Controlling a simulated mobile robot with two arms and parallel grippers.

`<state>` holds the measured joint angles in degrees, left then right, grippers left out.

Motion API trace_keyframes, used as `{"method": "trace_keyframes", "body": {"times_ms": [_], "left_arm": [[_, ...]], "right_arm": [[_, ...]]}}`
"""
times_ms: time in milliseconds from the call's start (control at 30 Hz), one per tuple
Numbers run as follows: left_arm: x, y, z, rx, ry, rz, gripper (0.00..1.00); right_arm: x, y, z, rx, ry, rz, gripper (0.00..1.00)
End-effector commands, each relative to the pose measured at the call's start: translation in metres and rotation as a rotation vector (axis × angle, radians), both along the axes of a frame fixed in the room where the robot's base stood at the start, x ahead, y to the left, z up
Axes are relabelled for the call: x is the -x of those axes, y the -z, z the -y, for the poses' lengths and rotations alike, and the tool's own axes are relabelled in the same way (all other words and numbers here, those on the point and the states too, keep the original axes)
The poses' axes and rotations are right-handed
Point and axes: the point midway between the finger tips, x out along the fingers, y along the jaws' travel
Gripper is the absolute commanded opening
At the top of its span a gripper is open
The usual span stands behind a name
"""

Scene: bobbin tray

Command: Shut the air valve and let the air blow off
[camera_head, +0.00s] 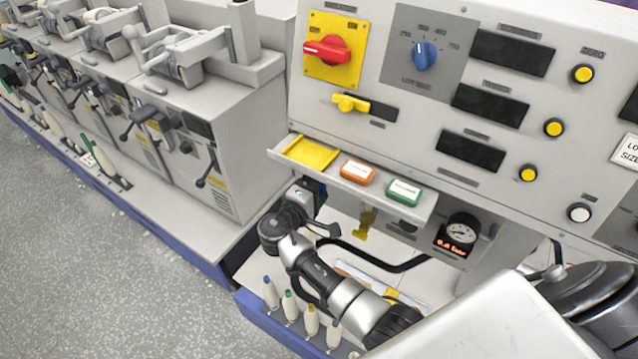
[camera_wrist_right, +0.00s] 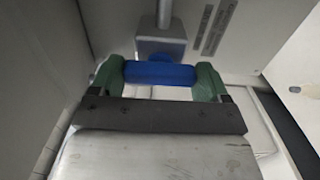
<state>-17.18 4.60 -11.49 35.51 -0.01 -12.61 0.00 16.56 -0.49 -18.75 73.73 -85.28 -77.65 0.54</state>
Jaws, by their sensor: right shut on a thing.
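My right gripper (camera_wrist_right: 158,78) has its two green fingertips closed on the ends of a blue bar-shaped handle (camera_wrist_right: 160,72) in the right wrist view. The handle sits in front of a grey block (camera_wrist_right: 161,46) with a rod rising from it. In the head view my right arm reaches in under the panel shelf; its fingertips and the blue handle are hidden there. A brass fitting with a yellow tag-like part (camera_head: 362,230) hangs under the shelf. A round pressure gauge (camera_head: 462,231) with a small orange readout stands right of it; its reading is too small to tell. My left gripper is out of view.
The shelf (camera_head: 420,209) carries a yellow tray (camera_head: 310,152), an orange button (camera_head: 358,172) and a green button (camera_head: 404,192). A red rotary switch (camera_head: 328,49) is above. A black hose (camera_head: 385,264) runs below. Bobbins (camera_head: 290,305) stand along the front rail.

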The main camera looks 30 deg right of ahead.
Motion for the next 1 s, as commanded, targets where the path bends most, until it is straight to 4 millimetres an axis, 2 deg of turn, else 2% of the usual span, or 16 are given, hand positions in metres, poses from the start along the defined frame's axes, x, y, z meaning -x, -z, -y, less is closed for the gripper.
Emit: {"method": "trace_keyframes", "body": {"times_ms": [500,533,667,867,1000], "left_arm": [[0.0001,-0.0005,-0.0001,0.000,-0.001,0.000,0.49],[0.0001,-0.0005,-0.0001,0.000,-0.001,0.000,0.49],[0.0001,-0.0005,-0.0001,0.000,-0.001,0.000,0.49],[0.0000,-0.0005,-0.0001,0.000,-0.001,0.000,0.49],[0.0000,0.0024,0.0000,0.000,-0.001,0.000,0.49]], "right_arm": [[-0.0002,0.0000,-0.0001,0.010,0.000,-0.016,0.53],[-0.0002,0.0000,-0.0001,0.010,0.000,-0.016,0.80],[-0.0001,0.0000,-0.0001,0.010,0.000,-0.016,1.00],[0.0000,0.0001,-0.0001,0.009,0.000,-0.016,1.00],[0.0035,0.0018,-0.0070,0.008,-0.002,-0.015,1.00]]}}
